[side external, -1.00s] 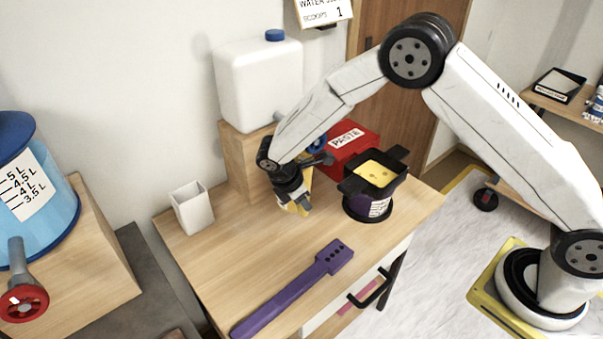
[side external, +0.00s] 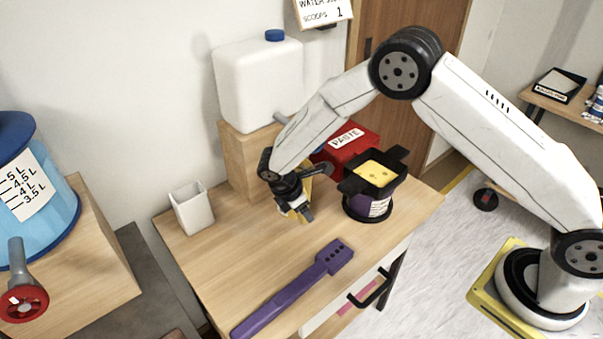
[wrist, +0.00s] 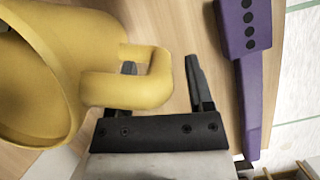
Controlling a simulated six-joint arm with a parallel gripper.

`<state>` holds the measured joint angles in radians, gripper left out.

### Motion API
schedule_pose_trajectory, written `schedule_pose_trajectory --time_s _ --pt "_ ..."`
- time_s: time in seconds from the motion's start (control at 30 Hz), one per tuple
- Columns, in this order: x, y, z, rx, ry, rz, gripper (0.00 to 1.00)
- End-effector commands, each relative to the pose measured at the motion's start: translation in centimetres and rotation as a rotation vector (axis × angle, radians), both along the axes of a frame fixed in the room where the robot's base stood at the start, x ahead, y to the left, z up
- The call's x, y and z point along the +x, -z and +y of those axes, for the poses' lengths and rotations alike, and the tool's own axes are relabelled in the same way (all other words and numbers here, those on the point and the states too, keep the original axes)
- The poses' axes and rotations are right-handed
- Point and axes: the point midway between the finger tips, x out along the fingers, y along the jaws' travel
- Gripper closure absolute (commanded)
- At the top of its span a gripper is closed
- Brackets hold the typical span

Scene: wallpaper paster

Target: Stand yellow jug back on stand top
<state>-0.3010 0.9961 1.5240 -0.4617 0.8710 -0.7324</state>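The yellow jug (wrist: 85,45) fills the left of the wrist view, its round mouth at the left edge and its handle (wrist: 150,88) pointing right. My gripper (wrist: 160,68) is open around the handle: one finger shows through the handle loop, the other stands outside it with a small gap. In the side view my gripper (side external: 302,214) points down just above the wooden table (side external: 235,255) and hides most of the jug. I cannot tell there whether the jug is upright or tilted. A wooden block (side external: 238,160) stands behind, under a white tank; I cannot tell whether this is the stand.
A black pot with yellow contents (side external: 378,174) stands close on the right. A white cup (side external: 192,208) is at left. A purple bar (side external: 295,288) lies in front. Table left of centre is clear.

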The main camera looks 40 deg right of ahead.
Motion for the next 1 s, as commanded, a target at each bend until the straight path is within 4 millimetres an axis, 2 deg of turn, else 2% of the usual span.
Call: schedule_pose_trajectory --time_s 0.27,0.43,1.0 --pt "0.0 -0.4 0.0 0.001 0.0 -0.001 0.34" --pt "0.1 -1.5 0.5 0.0 0.001 -0.001 0.34" --pt "0.8 -9.4 3.8 0.001 0.0 -0.003 0.34"
